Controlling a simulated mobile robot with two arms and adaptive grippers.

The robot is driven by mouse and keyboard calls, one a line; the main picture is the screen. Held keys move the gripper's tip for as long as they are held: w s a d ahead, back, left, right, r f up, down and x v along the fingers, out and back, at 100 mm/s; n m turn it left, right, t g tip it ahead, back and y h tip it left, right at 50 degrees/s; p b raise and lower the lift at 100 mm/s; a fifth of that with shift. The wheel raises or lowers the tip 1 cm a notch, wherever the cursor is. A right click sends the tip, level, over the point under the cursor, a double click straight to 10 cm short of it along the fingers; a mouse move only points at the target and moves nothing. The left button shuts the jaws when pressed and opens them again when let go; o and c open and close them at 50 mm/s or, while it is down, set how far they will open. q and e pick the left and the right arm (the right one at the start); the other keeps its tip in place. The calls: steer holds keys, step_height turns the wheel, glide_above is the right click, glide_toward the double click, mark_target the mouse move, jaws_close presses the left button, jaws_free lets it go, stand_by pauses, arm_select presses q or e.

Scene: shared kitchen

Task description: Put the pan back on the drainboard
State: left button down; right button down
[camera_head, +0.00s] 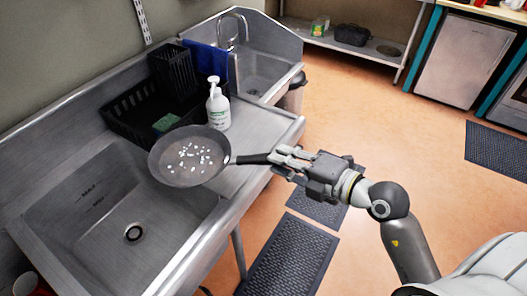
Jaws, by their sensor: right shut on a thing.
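A dark grey pan (187,178) with small white bits in it is in the middle left of the view. Its black handle points right, toward my right gripper (280,161). My right gripper is shut on that handle. The pan covers part of the sink's right edge and of the drainboard (258,128); I cannot tell whether it touches them. My left gripper is not in view.
A white soap bottle (217,107) stands on the drainboard just behind the pan. Behind it are a black crate (130,120) and a green sponge (166,122). A large sink (100,215) lies at the left. Bare drainboard shows right of the bottle.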

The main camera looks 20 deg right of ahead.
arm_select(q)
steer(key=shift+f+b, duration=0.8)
arm_select(e)
steer(key=w+d+f, duration=0.8)
steer(key=w+f, duration=0.2)
steer(key=f, duration=0.2)
steer(key=shift+d+f, duration=0.15)
steer(key=shift+f, duration=0.1)
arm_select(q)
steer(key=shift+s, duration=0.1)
arm_select(e)
steer(key=shift+f, duration=0.15)
steer(key=c, duration=1.4)
jaws_free()
steer(key=shift+o, duration=0.3)
